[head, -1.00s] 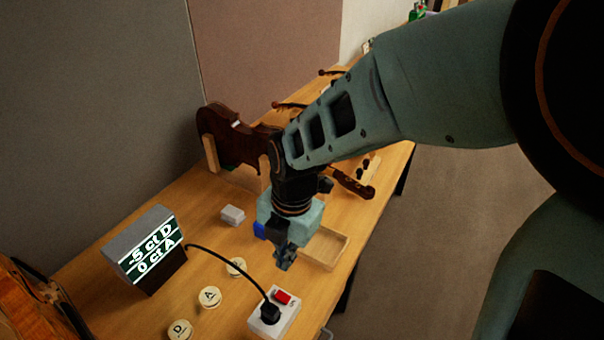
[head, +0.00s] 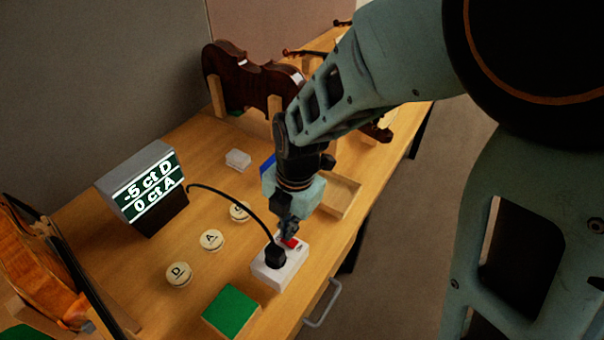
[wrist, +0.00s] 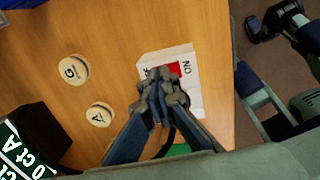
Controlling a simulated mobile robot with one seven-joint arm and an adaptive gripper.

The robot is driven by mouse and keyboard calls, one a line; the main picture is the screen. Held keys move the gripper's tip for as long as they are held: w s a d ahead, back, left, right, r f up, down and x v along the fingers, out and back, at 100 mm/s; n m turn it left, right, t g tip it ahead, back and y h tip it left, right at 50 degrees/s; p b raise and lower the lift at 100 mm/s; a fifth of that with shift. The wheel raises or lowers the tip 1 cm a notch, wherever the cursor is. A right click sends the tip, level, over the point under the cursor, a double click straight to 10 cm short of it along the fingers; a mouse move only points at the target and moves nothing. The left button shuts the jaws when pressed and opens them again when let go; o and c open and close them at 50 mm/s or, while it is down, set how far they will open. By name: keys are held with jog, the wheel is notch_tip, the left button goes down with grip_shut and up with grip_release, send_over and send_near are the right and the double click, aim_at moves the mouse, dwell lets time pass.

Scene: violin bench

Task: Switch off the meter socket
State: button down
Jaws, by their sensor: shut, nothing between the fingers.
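The meter socket (head: 268,272) is a white block near the bench's front edge, with a black plug (head: 274,256) in it and a red rocker switch (head: 291,242) at its far end. In the wrist view the socket (wrist: 184,57) shows its red switch (wrist: 174,69) partly behind the fingers, with "ON" lettering beside it. My gripper (head: 288,234) is shut and empty, its tips at or just above the switch; I cannot tell whether they touch. The meter (head: 148,190) is lit and reads "-5 ct D, 0 ct A".
Round lettered discs D (head: 179,274), A (head: 211,240) and G (head: 238,211) lie left of the socket. A green-topped block (head: 231,309) is in front. A wooden tray (head: 341,194) lies behind my gripper. A violin (head: 40,265) stands at left.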

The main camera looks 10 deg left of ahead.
jog(key=shift+a+f+p, duration=0.1)
jog(key=shift+f+p, duration=0.1)
jog(key=shift+p, duration=0.1)
jog(key=shift+a+f+g+h+p, duration=0.2)
jog(key=shift+g+h+p, duration=0.1)
jog(key=shift+h+p, duration=0.3)
jog(key=shift+w+a+f+g+h+p, duration=0.1)
jog(key=shift+f+g+h+p, duration=0.2)
jog(key=shift+h+p, duration=0.45)
jog(key=shift+f, duration=0.15)
jog(key=shift+d, duration=0.2)
jog(key=shift+s+d, duration=0.4)
jog(key=shift+d, duration=0.3)
jog(key=r+p, duration=0.1)
jog(key=r, duration=0.1)
jog(key=a+r+p, duration=0.1)
jog(key=r, duration=0.1)
jog(key=w+r+p, duration=0.1)
jog(key=r, duration=0.1)
jog(key=shift+w+a+r, duration=0.1)
jog(key=shift+a, duration=0.3)
notch_tip(320, 180, up, 8)
jog(key=a, duration=0.1)
jog(key=shift+r, duration=0.25)
